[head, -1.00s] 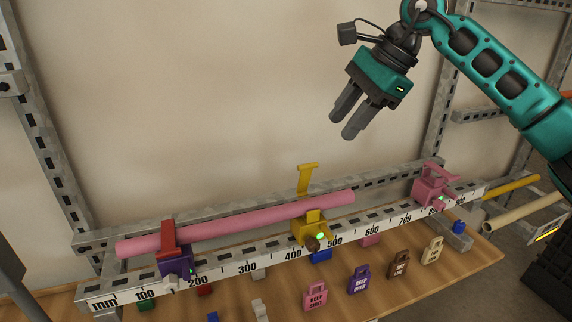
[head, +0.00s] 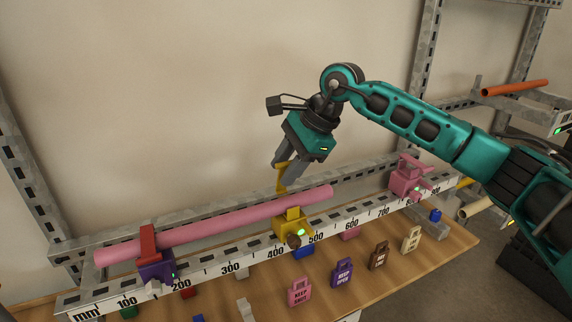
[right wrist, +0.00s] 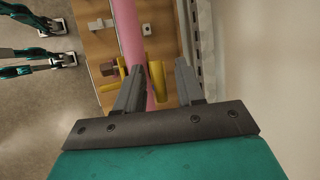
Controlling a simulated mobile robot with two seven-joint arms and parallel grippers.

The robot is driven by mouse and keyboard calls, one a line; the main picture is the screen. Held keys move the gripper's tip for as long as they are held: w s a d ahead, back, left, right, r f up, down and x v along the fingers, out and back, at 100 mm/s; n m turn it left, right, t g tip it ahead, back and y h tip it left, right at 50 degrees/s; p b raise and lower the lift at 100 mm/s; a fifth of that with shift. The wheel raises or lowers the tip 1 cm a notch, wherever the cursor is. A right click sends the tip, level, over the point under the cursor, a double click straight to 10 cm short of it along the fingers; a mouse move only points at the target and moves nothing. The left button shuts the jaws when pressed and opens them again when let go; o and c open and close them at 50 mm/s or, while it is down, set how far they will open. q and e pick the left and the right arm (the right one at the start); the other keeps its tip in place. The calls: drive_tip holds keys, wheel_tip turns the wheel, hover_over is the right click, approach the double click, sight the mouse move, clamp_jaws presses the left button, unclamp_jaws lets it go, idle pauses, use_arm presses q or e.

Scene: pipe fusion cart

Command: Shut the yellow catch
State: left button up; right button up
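The yellow catch (head: 290,225) sits on the ruled rail near the 400–500 marks, around the pink pipe (head: 220,222). Its lever (head: 282,178) stands up behind the pipe, so the catch is open. A green light shows on its front. My right gripper (head: 284,170) is right at the top of the lever, pointing down. In the right wrist view the yellow lever (right wrist: 157,82) lies between the two spread fingers, with gaps on both sides. The fingertips partly hide the lever in the head view. My left gripper is not in view.
A purple catch with a red lever (head: 152,262) holds the pipe at the left. A pink catch (head: 405,180) stands at the right, beyond the pipe's end. Padlock-shaped tags, such as a pink one (head: 299,291), stand on the wooden shelf in front. Above the rail is free.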

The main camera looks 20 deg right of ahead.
drive_tip(key=shift+a+f, duration=0.1)
drive_tip(key=shift+f, duration=0.05)
drive_tip(key=shift+c, duration=0.3)
clamp_jaws()
idle(0.3)
